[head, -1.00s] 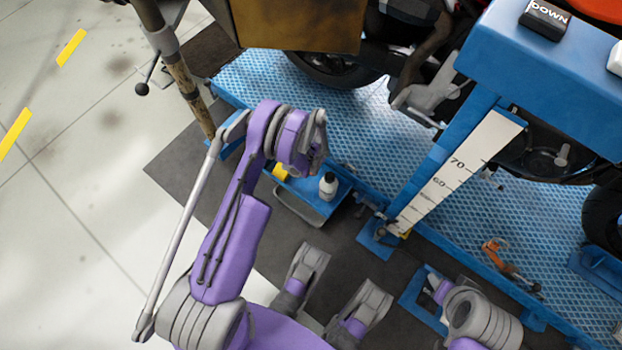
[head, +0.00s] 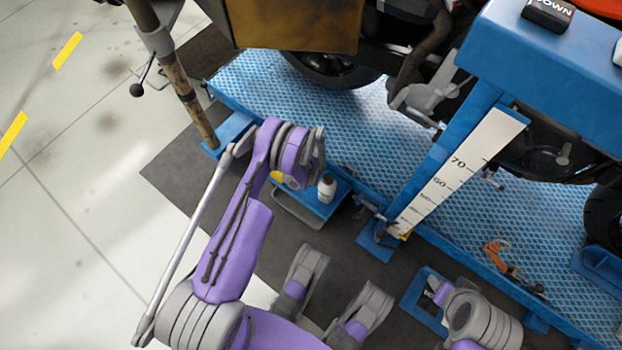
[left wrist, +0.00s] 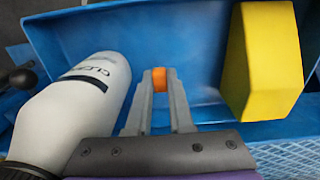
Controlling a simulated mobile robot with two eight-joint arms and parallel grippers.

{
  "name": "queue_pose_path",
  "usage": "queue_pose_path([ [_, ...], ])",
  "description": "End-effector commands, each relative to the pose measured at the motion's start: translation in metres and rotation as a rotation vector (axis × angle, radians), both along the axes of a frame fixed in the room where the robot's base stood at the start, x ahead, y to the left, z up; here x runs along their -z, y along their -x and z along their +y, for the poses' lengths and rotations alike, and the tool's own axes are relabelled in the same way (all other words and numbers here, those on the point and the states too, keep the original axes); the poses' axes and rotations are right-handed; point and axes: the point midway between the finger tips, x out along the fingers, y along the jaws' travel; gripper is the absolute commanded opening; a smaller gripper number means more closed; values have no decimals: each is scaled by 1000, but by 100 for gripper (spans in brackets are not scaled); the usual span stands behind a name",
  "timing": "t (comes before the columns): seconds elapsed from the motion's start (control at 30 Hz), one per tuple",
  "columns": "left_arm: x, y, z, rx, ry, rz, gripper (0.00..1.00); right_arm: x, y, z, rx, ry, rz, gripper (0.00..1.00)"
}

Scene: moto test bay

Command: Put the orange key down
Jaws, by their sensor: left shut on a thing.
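My left gripper (left wrist: 160,88) is shut on a small orange piece (left wrist: 160,78), which fits the orange key; only a bit of it shows between the fingertips. The fingers and the orange piece are over the inside of a blue tray (left wrist: 195,45), between a white bottle and a yellow block. I cannot tell whether the key touches the tray floor. In the head view the tray (head: 322,211) sits at the edge of the blue lift platform, and my left wrist hides the gripper and key.
The white bottle (left wrist: 88,100) lies close left of the fingers and shows beside my wrist in the head view (head: 327,188). The yellow block (left wrist: 262,62) is on the right. A measuring post (head: 465,165) and motorcycle stand nearby. Orange-handled tools (head: 494,253) lie on the platform.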

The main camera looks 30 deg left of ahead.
Motion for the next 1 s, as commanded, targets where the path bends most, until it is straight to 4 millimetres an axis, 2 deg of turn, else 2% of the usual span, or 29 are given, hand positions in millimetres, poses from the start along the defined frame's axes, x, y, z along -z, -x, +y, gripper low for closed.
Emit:
queue_pose_path([
  [0.3,7,0,0,0,0,0,0,0,0,0,0,0,0,50],
  [0.33,7,0,0,0,0,0,23,0,0,0,0,0,0,50],
  [0.47,7,0,0,0,0,0,47,0,0,0,0,0,0,50],
  [0.5,7,0,0,0,0,0,50,0,0,0,0,0,0,50],
  [0.83,3,0,0,0,0,0,50,0,0,0,0,0,0,50],
  [0.93,-6,0,0,0,0,0,50,0,0,0,0,0,0,50],
  [1.0,-20,0,0,0,0,0,50,-3,1,0,0,0,1,50],
])
